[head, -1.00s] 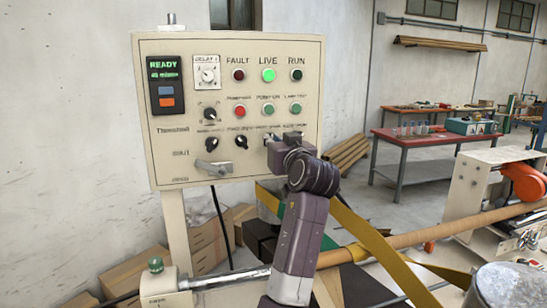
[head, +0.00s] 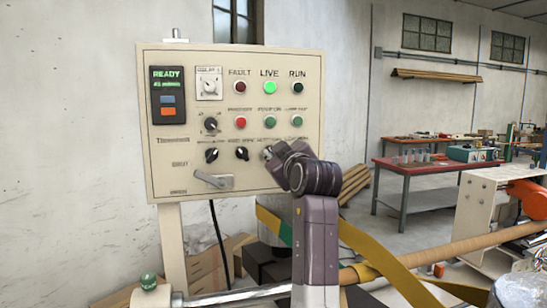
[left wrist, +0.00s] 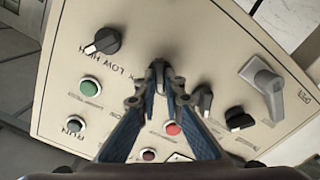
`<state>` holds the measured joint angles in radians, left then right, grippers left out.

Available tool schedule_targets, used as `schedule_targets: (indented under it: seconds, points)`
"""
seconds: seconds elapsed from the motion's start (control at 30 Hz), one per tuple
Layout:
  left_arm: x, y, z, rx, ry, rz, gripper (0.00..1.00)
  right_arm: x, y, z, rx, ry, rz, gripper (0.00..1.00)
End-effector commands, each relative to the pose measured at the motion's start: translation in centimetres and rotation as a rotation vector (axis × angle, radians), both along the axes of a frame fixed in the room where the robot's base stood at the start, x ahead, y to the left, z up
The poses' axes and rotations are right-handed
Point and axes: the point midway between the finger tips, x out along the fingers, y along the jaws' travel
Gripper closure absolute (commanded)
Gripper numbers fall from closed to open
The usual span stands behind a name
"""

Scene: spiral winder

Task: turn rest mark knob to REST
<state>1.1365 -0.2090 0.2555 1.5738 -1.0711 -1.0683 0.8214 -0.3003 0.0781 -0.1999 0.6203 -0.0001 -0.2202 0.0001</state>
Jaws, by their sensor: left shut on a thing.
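The cream control panel (head: 285,62) carries a row of black knobs below its lights. My left gripper (left wrist: 160,80) is shut on a knob in that row, between a knob marked LOW HIGH (left wrist: 101,42) and another black knob (left wrist: 203,100) in the left wrist view. The fingers hide most of the held knob, and I cannot read its label or its setting. In the head view my left gripper (head: 271,155) reaches the panel's lower right, right of two black knobs (head: 211,155) (head: 242,153). My right gripper is not in view.
A grey lever (head: 213,180) sits low on the panel. The green LIVE light (head: 269,88) glows and the display (head: 166,77) reads READY. A long brown tube (head: 420,256) and yellow straps lie right of my arm. A red-topped bench (head: 430,165) stands behind.

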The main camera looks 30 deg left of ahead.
Motion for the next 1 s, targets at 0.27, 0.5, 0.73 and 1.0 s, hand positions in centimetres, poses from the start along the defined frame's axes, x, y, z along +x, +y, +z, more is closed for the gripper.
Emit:
schedule_targets:
  seconds: [0.27, 0.5, 0.73, 1.0]
  points:
    - [0.01, -0.01, 0.00, -0.011, -0.013, 0.000, 1.00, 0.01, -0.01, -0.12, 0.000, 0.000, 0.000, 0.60]
    - [0.00, -0.02, 0.00, -0.011, -0.013, 0.000, 0.90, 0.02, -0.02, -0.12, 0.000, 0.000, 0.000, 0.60]
    - [0.00, -0.01, 0.01, -0.010, -0.012, 0.000, 0.74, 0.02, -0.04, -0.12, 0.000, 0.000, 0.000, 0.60]
    - [-0.29, -0.45, -0.01, -0.011, -0.012, -0.001, 0.74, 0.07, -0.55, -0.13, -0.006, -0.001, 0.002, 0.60]
